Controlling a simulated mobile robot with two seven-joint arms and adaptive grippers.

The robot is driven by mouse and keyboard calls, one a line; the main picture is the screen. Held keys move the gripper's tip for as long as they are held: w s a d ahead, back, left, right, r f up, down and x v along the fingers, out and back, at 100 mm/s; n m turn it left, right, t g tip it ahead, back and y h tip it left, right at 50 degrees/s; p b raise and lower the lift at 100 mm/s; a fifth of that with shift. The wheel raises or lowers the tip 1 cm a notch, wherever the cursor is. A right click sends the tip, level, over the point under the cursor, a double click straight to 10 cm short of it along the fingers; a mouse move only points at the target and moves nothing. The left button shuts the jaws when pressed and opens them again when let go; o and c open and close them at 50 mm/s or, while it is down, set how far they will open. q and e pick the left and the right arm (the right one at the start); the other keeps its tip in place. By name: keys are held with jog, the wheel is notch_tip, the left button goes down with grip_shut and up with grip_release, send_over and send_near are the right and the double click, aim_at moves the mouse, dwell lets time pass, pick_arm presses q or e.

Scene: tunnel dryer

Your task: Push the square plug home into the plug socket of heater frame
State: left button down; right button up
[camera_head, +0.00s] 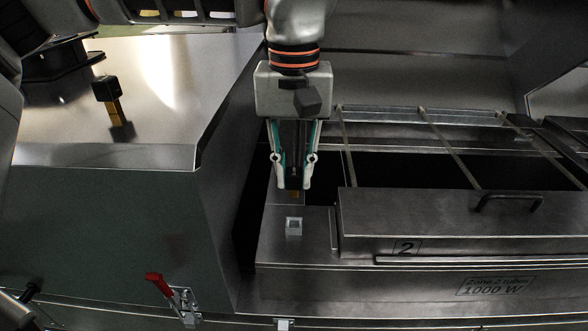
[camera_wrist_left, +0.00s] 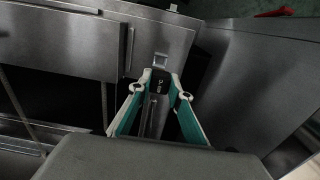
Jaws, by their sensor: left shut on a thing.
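My left gripper (camera_head: 293,182) is shut on the square plug (camera_head: 293,183), a black block with a brass-coloured lower end, mostly hidden between the fingers. The plug socket (camera_head: 294,226) is a small pale square on the left end of the steel heater frame (camera_head: 300,247). In the head view the plug appears just behind and above the socket, apart from it. In the left wrist view the plug's black, lettered face (camera_wrist_left: 159,82) shows between the fingertips, and the socket (camera_wrist_left: 160,60) lies just beyond. My right gripper is not in view.
A black-headed, brass-coloured piece (camera_head: 107,95) is on the steel housing (camera_head: 60,125) at left. A handled, steel-fronted drawer (camera_head: 420,222) marked 2 is right of the socket. A red toggle clamp (camera_head: 160,287) is at the front. Dark openings lie around the frame.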

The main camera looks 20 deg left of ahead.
aim_at(294, 196)
pick_arm(q)
jog(key=shift+r, duration=0.15)
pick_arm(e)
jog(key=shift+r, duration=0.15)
pick_arm(q)
jog(key=shift+p, duration=0.45)
jog(key=shift+s+f, duration=0.1)
jog(key=shift+f, duration=0.6)
jog(key=shift+f+b, duration=0.4)
jog(key=shift+f, duration=1.5)
jog(key=shift+f+b, duration=0.35)
jog(key=shift+f, duration=0.15)
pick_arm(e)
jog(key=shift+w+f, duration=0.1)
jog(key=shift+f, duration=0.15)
